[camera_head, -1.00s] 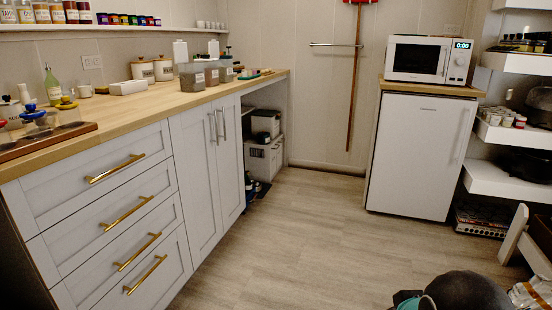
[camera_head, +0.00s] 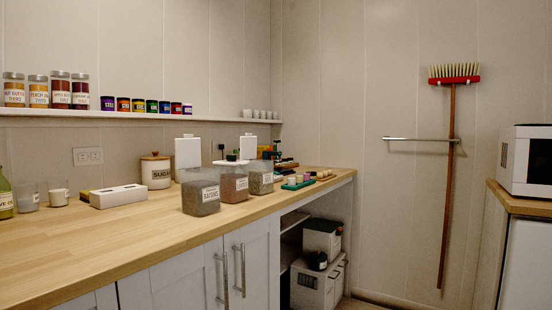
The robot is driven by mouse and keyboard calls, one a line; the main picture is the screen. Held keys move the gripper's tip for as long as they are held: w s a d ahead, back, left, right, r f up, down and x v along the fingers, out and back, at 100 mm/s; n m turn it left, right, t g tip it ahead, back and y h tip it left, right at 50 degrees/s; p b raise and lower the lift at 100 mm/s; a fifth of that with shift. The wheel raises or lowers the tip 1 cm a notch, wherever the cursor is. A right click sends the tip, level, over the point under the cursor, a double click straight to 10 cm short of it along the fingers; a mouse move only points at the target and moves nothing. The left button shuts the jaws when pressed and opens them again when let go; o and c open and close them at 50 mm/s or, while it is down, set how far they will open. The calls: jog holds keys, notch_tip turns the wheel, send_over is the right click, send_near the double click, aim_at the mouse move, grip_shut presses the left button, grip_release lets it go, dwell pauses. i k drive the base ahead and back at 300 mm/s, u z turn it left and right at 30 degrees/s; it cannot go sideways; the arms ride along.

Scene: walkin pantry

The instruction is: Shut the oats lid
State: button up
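Three clear, labelled bins stand in a row on the wooden counter. The front bin (camera_head: 201,196) has a label that seems to read RAISINS. The middle bin (camera_head: 233,187) and the rear bin (camera_head: 260,181) have labels too small to read surely, so I cannot tell which holds oats. A white panel (camera_head: 188,152) stands upright behind the front bin, and another white panel (camera_head: 248,147) stands behind the rear bin; both look like raised lids. A flat white lid (camera_head: 231,162) appears to lie over the middle bin. My gripper is not in view.
The counter (camera_head: 100,240) is clear in front of the bins. A sugar canister (camera_head: 156,172), a white box (camera_head: 118,196) and small jars stand left of them. Small items crowd the counter behind. A shelf (camera_head: 110,114) runs above. A broom (camera_head: 450,150) hangs on the wall.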

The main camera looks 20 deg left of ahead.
aim_at(247, 143)
jog(key=i, duration=3.55)
jog(key=u, duration=1.4)
